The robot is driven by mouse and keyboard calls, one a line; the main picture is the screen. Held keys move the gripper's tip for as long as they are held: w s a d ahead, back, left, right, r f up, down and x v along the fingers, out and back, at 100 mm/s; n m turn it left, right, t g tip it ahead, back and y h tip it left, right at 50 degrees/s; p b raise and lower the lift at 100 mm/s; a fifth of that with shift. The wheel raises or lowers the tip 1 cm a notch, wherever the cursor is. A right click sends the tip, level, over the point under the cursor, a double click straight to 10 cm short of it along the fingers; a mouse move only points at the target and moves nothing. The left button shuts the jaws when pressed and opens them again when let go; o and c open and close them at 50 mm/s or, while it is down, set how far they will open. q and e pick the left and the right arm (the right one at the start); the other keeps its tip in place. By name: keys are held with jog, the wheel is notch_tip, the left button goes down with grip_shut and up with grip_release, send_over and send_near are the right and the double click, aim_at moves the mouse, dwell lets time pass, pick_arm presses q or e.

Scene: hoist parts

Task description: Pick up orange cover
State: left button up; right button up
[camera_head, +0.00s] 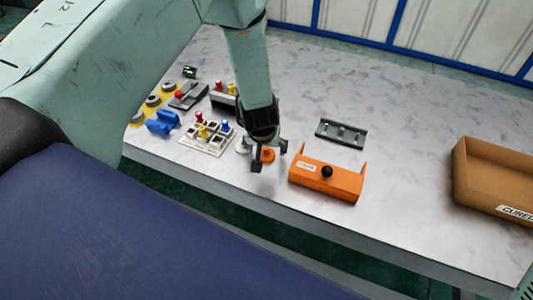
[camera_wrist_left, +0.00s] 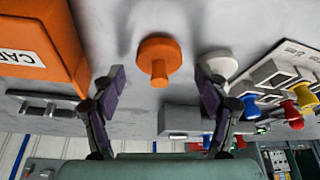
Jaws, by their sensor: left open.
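The orange cover (camera_head: 325,182), a long box shape with a white label and a black knob, sits near the table's front edge in the head view. Part of it shows at the upper left of the left wrist view (camera_wrist_left: 40,38). A small round orange piece with a stem (camera_wrist_left: 158,58) shows between the fingers in the wrist view; it is partly hidden in the head view (camera_head: 268,155). My left gripper (camera_head: 270,158) is open, pointing down just left of the orange cover, its fingers either side of the round piece without visible contact. My right gripper is not in view.
A grey rail bracket (camera_head: 341,133) lies behind the cover. A brown box (camera_head: 485,198) stands at the right. A white tray with coloured pegs (camera_head: 207,138), a blue block (camera_head: 162,122) and grey switch units (camera_head: 188,96) crowd the left. The table between cover and box is clear.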

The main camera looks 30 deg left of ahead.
pick_arm(q)
jog(key=shift+a, duration=0.1)
jog(key=shift+c, duration=0.4)
jog(key=shift+w+d, duration=0.1)
jog(key=shift+d, duration=0.1)
jog(key=c, duration=0.4)
jog(key=shift+a, duration=0.15)
jog(key=c, duration=0.6)
